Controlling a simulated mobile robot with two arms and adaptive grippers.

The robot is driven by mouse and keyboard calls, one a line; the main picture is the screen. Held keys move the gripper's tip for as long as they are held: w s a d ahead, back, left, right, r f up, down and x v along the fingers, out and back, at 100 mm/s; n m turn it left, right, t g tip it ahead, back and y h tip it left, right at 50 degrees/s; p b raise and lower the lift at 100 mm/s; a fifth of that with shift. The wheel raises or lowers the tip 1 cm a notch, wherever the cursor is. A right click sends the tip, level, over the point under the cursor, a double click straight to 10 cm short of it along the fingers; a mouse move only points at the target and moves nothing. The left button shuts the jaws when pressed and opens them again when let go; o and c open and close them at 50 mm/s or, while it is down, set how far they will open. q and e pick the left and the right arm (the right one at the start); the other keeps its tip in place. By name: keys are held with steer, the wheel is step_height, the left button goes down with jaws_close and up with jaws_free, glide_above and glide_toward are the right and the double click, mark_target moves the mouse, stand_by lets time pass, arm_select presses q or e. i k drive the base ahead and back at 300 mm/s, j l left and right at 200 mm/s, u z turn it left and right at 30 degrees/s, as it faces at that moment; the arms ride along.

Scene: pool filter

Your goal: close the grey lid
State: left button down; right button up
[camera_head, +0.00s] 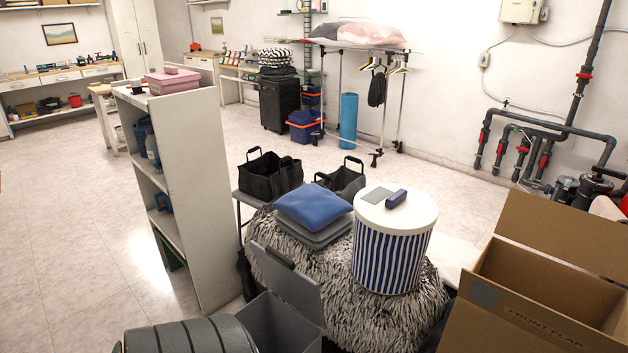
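A grey lid (288,286) stands raised and tilted at the edge of a grey bin (268,328) at the bottom centre. The bin's top is uncovered and its grey inside shows; its lower part is cut off by the picture's bottom edge. The lid has a small darker grey part along its top edge. Neither my left nor my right gripper is in view.
A dark ribbed rounded object (190,338) lies left of the bin. A shaggy grey-furred seat (335,290) behind it bears blue and grey cushions (313,207) and a striped drum (392,250). An open cardboard box (545,290) stands right, a white shelf (190,190) left.

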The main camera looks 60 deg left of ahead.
mark_target(280, 273)
steer(key=k+u, duration=0.15)
steer(key=u, duration=1.85)
